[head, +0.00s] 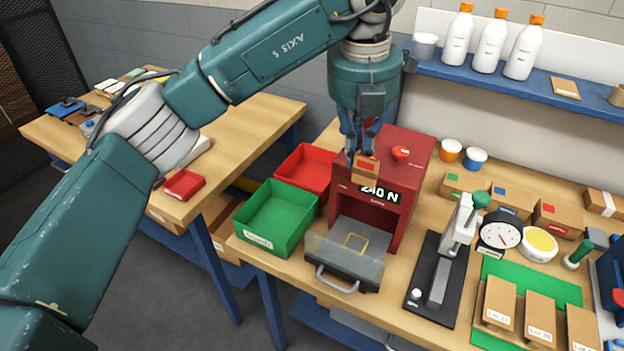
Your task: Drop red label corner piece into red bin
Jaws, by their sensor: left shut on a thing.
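My left gripper (363,150) points down and is shut on a small brown corner piece (367,178) with a red label on its top. The piece hangs in front of the upper face of a dark red press, partly covering its display. The red bin (318,154) stands on the bench to the left of the press, behind a green bin. The gripper and piece are to the right of the red bin in the picture, not over its opening. The part of the bin that I see inside looks empty. My right gripper is not in view.
The red press (412,150) shows "240 N" above an open drawer with a clear front. The green bin (277,217) sits at the bench's left edge. A lever tool (447,250), a dial gauge (500,232) and several cartons fill the right. A shelf (480,79) holds bottles.

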